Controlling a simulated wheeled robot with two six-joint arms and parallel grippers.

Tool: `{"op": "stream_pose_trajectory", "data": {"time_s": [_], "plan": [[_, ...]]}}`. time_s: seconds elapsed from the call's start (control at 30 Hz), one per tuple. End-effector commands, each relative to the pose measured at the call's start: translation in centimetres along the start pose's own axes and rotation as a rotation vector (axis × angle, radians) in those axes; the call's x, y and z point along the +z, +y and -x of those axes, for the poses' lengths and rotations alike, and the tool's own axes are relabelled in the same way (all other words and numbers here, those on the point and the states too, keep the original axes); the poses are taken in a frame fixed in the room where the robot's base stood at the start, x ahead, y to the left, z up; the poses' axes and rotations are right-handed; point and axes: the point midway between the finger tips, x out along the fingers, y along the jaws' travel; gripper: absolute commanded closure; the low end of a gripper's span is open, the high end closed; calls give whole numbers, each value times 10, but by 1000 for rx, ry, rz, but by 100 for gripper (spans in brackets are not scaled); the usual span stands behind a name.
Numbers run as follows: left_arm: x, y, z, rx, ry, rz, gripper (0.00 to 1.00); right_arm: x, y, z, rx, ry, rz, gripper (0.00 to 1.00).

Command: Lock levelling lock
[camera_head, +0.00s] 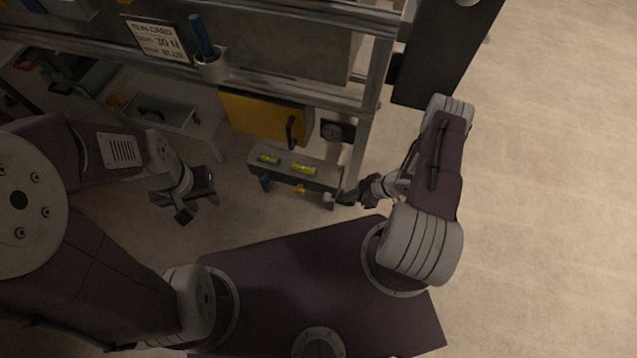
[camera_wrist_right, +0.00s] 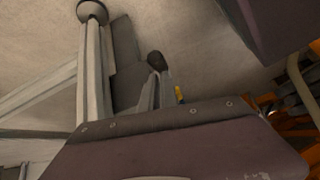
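A grey levelling bar (camera_head: 322,176) with two yellow-green spirit vials, left (camera_head: 268,158) and right (camera_head: 303,169), sits low on the front of the bench frame. A small orange piece (camera_head: 300,189) and a dark knob (camera_head: 265,183) show under the bar. I cannot tell which part is the levelling lock. My right gripper (camera_head: 345,198) is at the bar's right end, close to a pale round knob (camera_head: 328,198); contact and finger gap are unclear. In the right wrist view, a dark rounded knob (camera_wrist_right: 156,62) shows beyond my wrist. My left gripper (camera_head: 197,207) is open and empty, left of the bar.
A yellow panel (camera_head: 262,117) with a dark handle is above the bar. A black dial (camera_head: 337,131) is beside it. A cup (camera_head: 212,68) with a blue rod and a sign (camera_head: 156,39) are on the upper rail. Open floor (camera_head: 550,200) is at right.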

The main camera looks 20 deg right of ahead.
Motion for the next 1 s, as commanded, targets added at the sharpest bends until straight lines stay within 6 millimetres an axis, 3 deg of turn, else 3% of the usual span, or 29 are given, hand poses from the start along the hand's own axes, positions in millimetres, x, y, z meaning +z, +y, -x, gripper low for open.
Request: {"op": "stream_pose_trajectory", "data": {"time_s": [0.03, 0.3, 0.47, 0.63, 1.0], "plan": [[0, 0, -2, 0, 0, 0, 64, 11, -2, -3, -3, -29, -12, 100], [0, 0, -2, 0, 0, 0, 64, 10, -2, -3, -3, -29, -13, 100], [-2, 0, 14, 0, 0, 0, 64, -7, -3, 8, -1, -23, -9, 100], [-5, 1, 44, 0, 1, 0, 64, -43, -4, 29, 6, -3, -2, 100], [-6, 1, 63, 0, 0, 0, 64, -9, 5, 117, 11, 1, -2, 100]]}}
